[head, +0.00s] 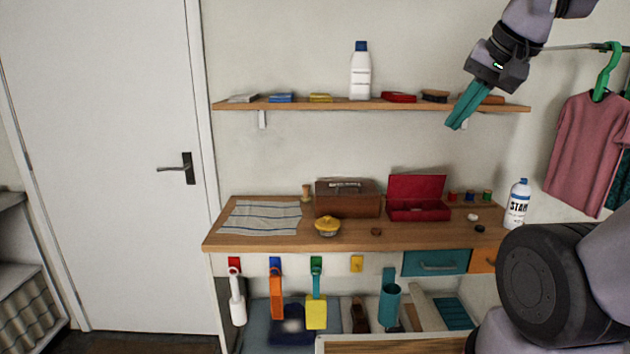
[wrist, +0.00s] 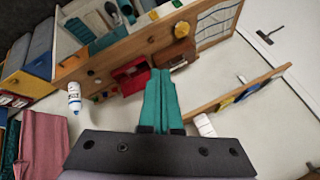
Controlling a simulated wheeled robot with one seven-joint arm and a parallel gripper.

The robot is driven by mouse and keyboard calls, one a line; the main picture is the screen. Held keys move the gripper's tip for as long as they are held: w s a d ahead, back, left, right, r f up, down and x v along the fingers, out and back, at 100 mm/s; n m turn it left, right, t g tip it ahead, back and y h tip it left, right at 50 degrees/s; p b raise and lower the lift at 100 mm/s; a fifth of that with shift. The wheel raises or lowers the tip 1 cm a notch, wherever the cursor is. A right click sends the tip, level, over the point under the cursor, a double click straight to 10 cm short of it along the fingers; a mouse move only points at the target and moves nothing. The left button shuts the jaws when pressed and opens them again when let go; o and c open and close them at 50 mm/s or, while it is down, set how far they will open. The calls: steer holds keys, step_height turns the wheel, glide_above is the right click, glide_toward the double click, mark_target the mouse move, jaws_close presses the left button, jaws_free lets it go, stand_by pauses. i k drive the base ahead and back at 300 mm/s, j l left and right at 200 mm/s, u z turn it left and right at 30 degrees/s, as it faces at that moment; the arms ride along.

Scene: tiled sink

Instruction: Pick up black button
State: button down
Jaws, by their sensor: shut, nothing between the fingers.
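The black button (head: 479,228) is a small dark disc lying flat on the wooden counter (head: 275,240), near its right end in the head view. A white button (head: 472,217) lies just behind it, and a brown button (head: 376,231) lies farther left. My gripper (head: 457,122) has teal fingers pressed together and empty. It hangs high above the counter, by the right part of the wall shelf, well apart from the black button.
An open red box (head: 418,200), a brown case (head: 347,199) and a yellow pot (head: 327,227) stand on the counter. The wall shelf (head: 330,105) holds a white bottle (head: 360,72). A pink shirt (head: 580,150) hangs right.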

mark_target(478, 228)
steer(key=z, duration=0.8)
